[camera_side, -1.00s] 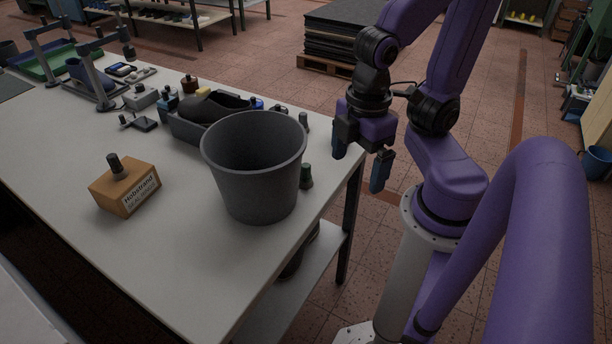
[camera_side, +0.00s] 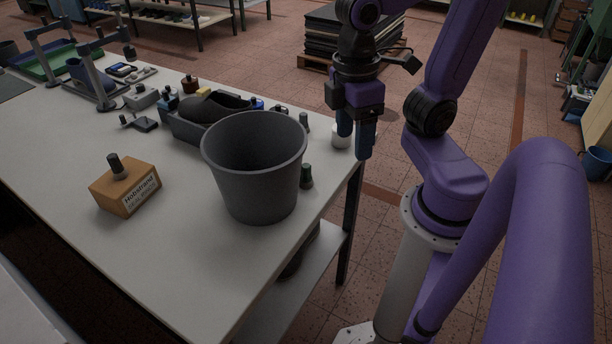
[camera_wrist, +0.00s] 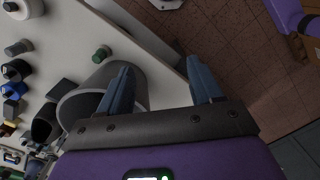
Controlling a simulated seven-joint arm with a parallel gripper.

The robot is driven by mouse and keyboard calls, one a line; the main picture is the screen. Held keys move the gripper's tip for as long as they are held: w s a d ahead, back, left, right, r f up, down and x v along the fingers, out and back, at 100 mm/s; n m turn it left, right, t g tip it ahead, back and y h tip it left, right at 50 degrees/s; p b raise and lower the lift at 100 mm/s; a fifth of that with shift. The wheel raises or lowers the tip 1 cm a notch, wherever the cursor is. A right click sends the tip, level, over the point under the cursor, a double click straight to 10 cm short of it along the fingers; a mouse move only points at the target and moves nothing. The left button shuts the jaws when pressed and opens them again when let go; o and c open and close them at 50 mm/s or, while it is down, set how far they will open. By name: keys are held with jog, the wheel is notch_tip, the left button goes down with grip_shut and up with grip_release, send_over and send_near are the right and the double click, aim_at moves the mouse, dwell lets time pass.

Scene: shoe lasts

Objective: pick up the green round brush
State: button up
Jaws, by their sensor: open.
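The green round brush (camera_side: 306,176) stands on the table just right of the dark grey bucket (camera_side: 226,178), close to the table's right edge. The bucket hides part of its left side. In the wrist view the green brush (camera_wrist: 101,54) shows its green top, beside the bucket's (camera_wrist: 82,103) rim and left of my fingers. My gripper (camera_side: 356,146) is open and empty, fingers pointing down, near the table's right edge, behind and to the right of the brush. In the wrist view my gripper's two blue fingers (camera_wrist: 163,82) are apart with nothing between them.
A white round object (camera_side: 341,138) stands behind my fingers at the table's edge. A small dark-handled object (camera_side: 304,122) stands behind the bucket. A grey tray (camera_side: 187,130) holds a dark shoe last. A wooden block (camera_side: 125,190) lies left; the table's front is clear.

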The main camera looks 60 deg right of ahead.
jog(key=w+d+m+g+y, duration=0.55)
jog(key=w+d+m, duration=0.45)
jog(key=m, duration=0.7)
jog(key=s+d+m+t+y, duration=0.2)
jog(key=d+m+t+y, duration=0.7)
jog(key=d+m, duration=0.6)
jog(key=t+h, duration=0.1)
jog(key=t, duration=0.1)
send_near(306, 175)
jog(key=shift+w+a+f+g, duration=0.2)
jog(key=shift+w+f, duration=0.1)
jog(key=shift+f, duration=0.2)
jog(key=shift+w+a+f+g, duration=0.1)
jog(key=shift+w+a+f, duration=0.15)
jog(key=shift+f, duration=0.25)
jog(key=shift+h, duration=0.25)
jog(key=shift+x, duration=3.1)
jog(key=shift+w+d+f, duration=0.1)
jog(key=shift+w+d, duration=0.05)
